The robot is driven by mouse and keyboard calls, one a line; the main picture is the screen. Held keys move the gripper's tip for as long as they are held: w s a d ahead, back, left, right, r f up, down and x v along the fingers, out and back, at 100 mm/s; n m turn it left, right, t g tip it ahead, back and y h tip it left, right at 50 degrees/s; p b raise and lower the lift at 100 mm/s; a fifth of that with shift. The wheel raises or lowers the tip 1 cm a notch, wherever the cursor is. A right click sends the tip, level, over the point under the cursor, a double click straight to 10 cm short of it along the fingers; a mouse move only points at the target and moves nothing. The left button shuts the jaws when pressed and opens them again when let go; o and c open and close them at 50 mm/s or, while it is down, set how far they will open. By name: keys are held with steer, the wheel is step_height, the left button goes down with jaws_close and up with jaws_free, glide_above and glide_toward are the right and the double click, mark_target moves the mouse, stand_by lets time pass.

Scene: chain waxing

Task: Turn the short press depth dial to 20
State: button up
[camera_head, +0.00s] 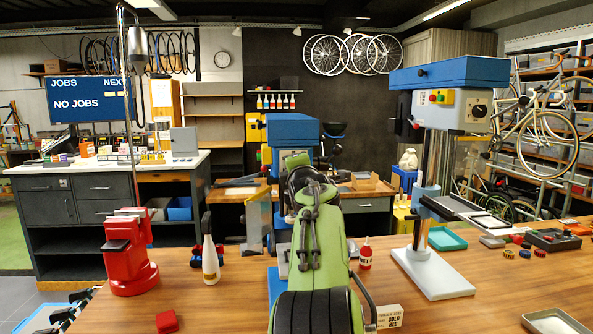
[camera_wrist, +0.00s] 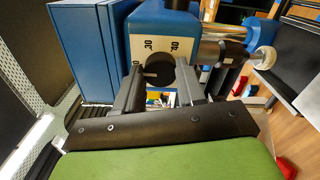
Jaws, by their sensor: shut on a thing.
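The short press (camera_head: 293,128), with a blue head, stands at the middle of the bench, largely hidden behind my arm. The dark round dial (camera_wrist: 158,76) sits at this plate. My gripper (camera_wrist: 160,80) has one finger on each side of the dial and is shut on it. The dial's pointer is not readable, so its setting cannot be told. My arm hides the gripper and dial in the head view.
A taller blue-topped press (camera_head: 450,75) stands at the right on a white base. A red stand (camera_head: 130,255) and a white bottle (camera_head: 210,258) are at the left. A small red bottle (camera_head: 365,254) and a label card (camera_head: 389,316) are close to my arm's right.

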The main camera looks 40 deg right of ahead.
stand_by(0.4)
steer(key=o, duration=1)
steer(key=shift+o, duration=0.2)
steer(key=b+v, duration=0.5)
steer(key=v, duration=1)
steer(key=shift+s+a, duration=0.2)
steer(key=shift+a, duration=0.1)
